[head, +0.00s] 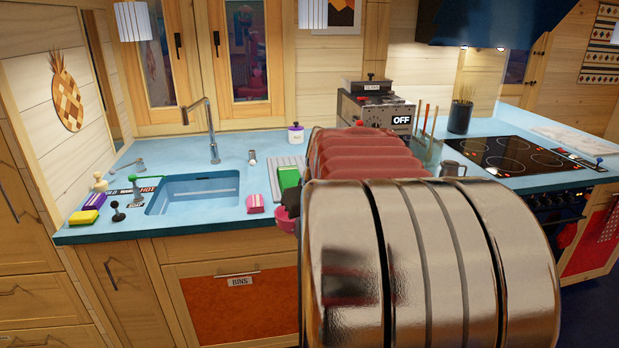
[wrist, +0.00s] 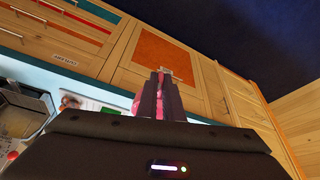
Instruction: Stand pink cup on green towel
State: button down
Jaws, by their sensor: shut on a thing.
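The pink cup (head: 284,217) shows in the head view at the counter's front edge, beside my arm, which hides part of it. In the wrist view pink parts of it (wrist: 137,104) show beside my dark fingers. My gripper (wrist: 161,95) is shut on the pink cup. In the head view the gripper is mostly hidden behind my arm. A bright green item (head: 289,178), which looks like the green towel, lies on the counter behind the cup, partly covered by my arm. A small green patch (wrist: 107,111) also shows in the wrist view.
The sink (head: 193,195) with a tall tap (head: 211,135) is left of the cup. A pink striped block (head: 255,203) lies near the front edge. A grey ribbed mat (head: 283,163) lies by the green item. A grey machine (head: 380,108) stands behind my arm.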

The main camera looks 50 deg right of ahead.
aim_at(292, 184)
jog(key=z, duration=0.7)
jog(key=i, duration=1.7)
